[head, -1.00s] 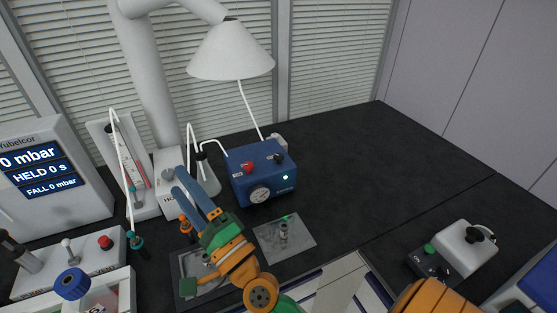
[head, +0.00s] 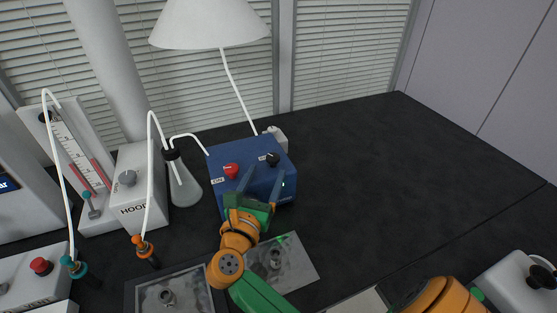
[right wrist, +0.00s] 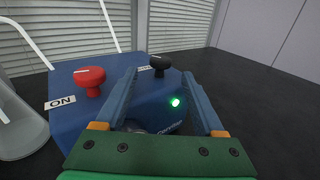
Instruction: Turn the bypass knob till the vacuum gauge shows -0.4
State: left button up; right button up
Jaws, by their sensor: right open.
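The blue pump box (head: 225,156) stands on the dark bench. On its top are a red knob (head: 231,171) beside an "ON" label and a black knob (head: 272,159) at the right; which is the bypass knob is not labelled legibly. My right gripper (head: 265,173) is open and empty at the box's front, fingers pointing at it. In the right wrist view the black knob (right wrist: 160,64) shows between and beyond the fingertips, apart from them. The vacuum gauge on the front face is mostly hidden by my gripper and its reading cannot be seen. My left gripper is out of view.
A flask (head: 184,185) with tubing stands just left of the box. A lamp shade (head: 210,25) hangs above and behind. A metal plate with a fitting (head: 300,262) lies in front. The bench to the right is clear up to a white container (head: 520,280).

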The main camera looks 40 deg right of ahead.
aim_at(271, 163)
jog(key=shift+w+d+r+p, duration=0.5)
jog(key=shift+d+p, duration=0.15)
jog(key=shift+p, duration=0.15)
jog(key=x, duration=0.3)
jog(key=p+x, duration=0.1)
jog(key=x, duration=0.1)
jog(key=shift+f, duration=0.4)
jog(key=shift+s+a, duration=0.1)
jog(key=shift+c, duration=1.4)
jog(key=shift+r, duration=0.1)
grip_shut()
